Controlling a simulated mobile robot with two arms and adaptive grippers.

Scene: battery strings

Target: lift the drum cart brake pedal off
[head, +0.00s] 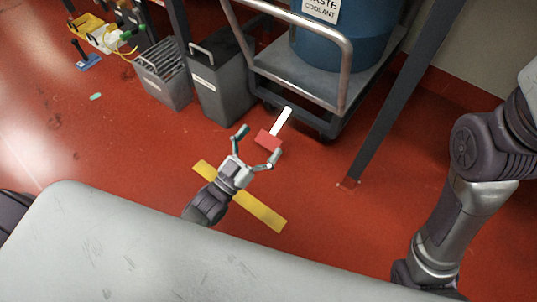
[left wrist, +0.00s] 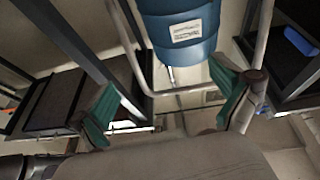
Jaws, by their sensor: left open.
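The drum cart (head: 330,88) stands at the top centre of the head view, carrying a blue drum (head: 345,40). Its brake pedal (head: 268,140) has a red pad on a white bar that slants down from the cart's front corner. My left gripper (head: 257,145) is open, its fingers spread either side of the pad's near edge. I cannot tell whether they touch it. In the left wrist view, the open fingers (left wrist: 170,102) frame the drum (left wrist: 180,28) and the cart's handle (left wrist: 262,35); the pedal cannot be made out there. My right arm shows at the right, its gripper out of view.
A grey bin (head: 215,85) and a slotted grey container (head: 163,75) stand left of the cart. A dark post (head: 395,100) meets the floor to the right. A yellow floor strip (head: 262,212) lies beneath my left arm. Red floor around the pedal is clear.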

